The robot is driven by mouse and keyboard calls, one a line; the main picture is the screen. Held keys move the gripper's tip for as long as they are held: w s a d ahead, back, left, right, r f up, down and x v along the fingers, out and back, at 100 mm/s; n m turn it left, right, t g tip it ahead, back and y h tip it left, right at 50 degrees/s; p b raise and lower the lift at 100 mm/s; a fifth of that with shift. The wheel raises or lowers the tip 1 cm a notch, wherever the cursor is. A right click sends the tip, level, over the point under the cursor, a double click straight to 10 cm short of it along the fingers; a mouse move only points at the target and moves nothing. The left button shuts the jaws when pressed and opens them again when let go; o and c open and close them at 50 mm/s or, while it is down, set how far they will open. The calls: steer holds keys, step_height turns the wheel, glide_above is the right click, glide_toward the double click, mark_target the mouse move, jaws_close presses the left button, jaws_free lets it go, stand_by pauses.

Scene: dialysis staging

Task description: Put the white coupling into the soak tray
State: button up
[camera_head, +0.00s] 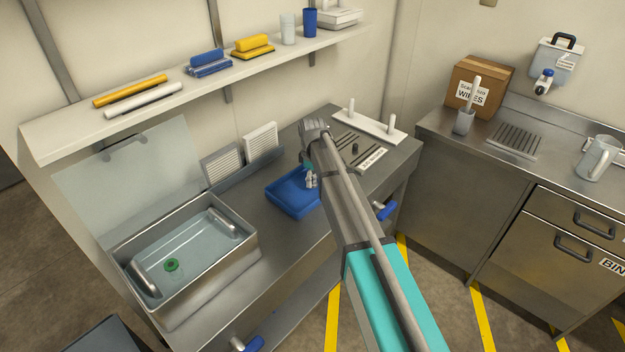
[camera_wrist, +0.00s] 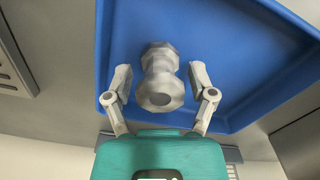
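The white coupling (camera_wrist: 160,75), a faceted, waisted piece, is over the blue tray (camera_wrist: 125,25) in the wrist view. My gripper (camera_wrist: 160,84) has its fingers apart, one on each side of the coupling, with a small gap showing on both sides. In the head view my gripper (camera_head: 311,180) is low over the blue tray (camera_head: 283,197), and the coupling cannot be told apart from the fingers. A steel basin (camera_head: 247,246) of clear liquid stands to the left, with a green ring (camera_head: 171,265) in it. No label shows which is the soak tray.
Two louvred panels (camera_head: 262,142) stand in a rack behind the blue tray. A white peg stand (camera_head: 370,126) is at the bench's back right. A wall shelf (camera_head: 160,103) runs above. Bare steel bench (camera_head: 276,240) lies between basin and blue tray.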

steer(key=c, duration=0.8)
steer(key=shift+o, duration=0.2)
steer(key=shift+r, duration=0.15)
step_height(320, 180, up, 3)
steer(key=p, duration=0.2)
steer(key=shift+f+p, duration=0.2)
steer(key=shift+p, duration=0.2)
steer(key=s+d+r+p, duration=0.3)
steer(key=s+r+p, duration=0.7)
steer(key=s, duration=0.3)
steer(key=shift+s+d, duration=0.25)
steer(key=shift+d, duration=0.15)
